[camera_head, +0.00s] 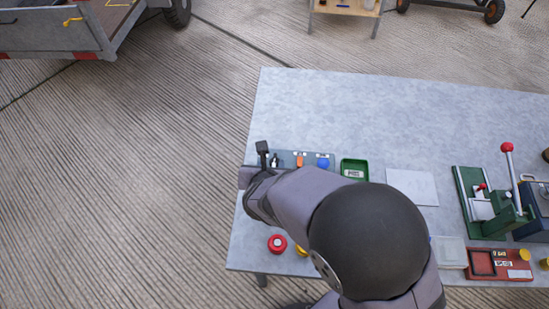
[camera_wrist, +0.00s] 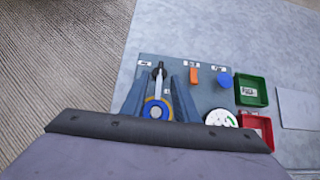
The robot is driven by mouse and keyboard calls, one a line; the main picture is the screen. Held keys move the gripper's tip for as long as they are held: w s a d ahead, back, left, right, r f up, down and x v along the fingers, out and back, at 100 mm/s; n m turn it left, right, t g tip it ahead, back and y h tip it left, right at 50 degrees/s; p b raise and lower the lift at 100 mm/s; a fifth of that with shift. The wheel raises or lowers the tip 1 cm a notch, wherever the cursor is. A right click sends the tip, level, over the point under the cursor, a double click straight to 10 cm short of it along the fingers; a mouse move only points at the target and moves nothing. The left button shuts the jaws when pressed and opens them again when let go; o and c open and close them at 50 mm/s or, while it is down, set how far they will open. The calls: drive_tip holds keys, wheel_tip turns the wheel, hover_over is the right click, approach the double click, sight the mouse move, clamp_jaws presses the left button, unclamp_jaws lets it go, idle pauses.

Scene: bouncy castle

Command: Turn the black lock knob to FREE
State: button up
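The black lock knob (camera_wrist: 158,72) is on a grey panel (camera_wrist: 208,98) in the wrist view, a narrow upright shape below a small label too small to read. It also shows in the head view as a small dark shape (camera_head: 275,160). My gripper (camera_wrist: 160,82) is open, with one blue-grey finger to the left of the knob and one to the right. Gaps show on both sides, and I cannot tell whether either finger touches it. A blue disc with a yellow ring (camera_wrist: 155,110) shows between the fingers, nearer my wrist. My arm hides much of the panel in the head view.
Right of the knob are an orange switch (camera_wrist: 194,77) and a blue knob (camera_wrist: 225,82). A green tray (camera_head: 354,169) and a white sheet (camera_head: 413,186) lie further right. The table's back (camera_head: 350,105) is clear.

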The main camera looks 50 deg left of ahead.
sight(275, 158)
drive_tip(key=shift+p+x, duration=0.65)
drive_tip(key=shift+x, duration=2.7)
drive_tip(key=shift+d, duration=0.1)
clamp_jaws()
